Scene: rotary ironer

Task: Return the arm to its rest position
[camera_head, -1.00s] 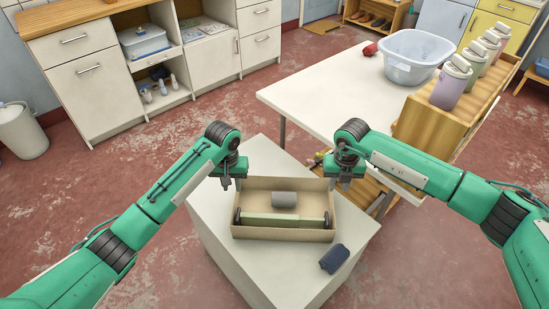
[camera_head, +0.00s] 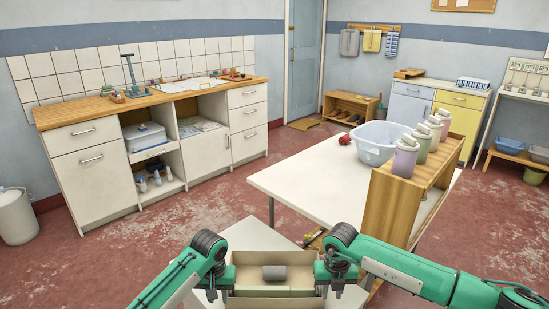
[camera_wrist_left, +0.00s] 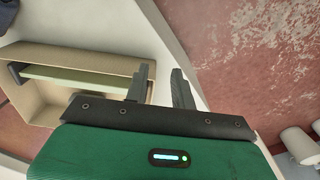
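My left gripper (camera_head: 211,289) hangs beside the left end of an open cardboard box (camera_head: 276,256), empty. In the left wrist view its two fingers (camera_wrist_left: 161,88) stand apart with nothing between them. My right gripper (camera_head: 331,290) hangs beside the box's right end, its fingers apart and empty.
A white table (camera_head: 300,185) ahead to the right bears a pale tub (camera_head: 372,150), a red item (camera_head: 345,140) and a wooden rack (camera_head: 390,205) with several bottles (camera_head: 404,160). Cabinets (camera_head: 100,185) line the left wall. Red floor (camera_head: 150,245) is open to the left.

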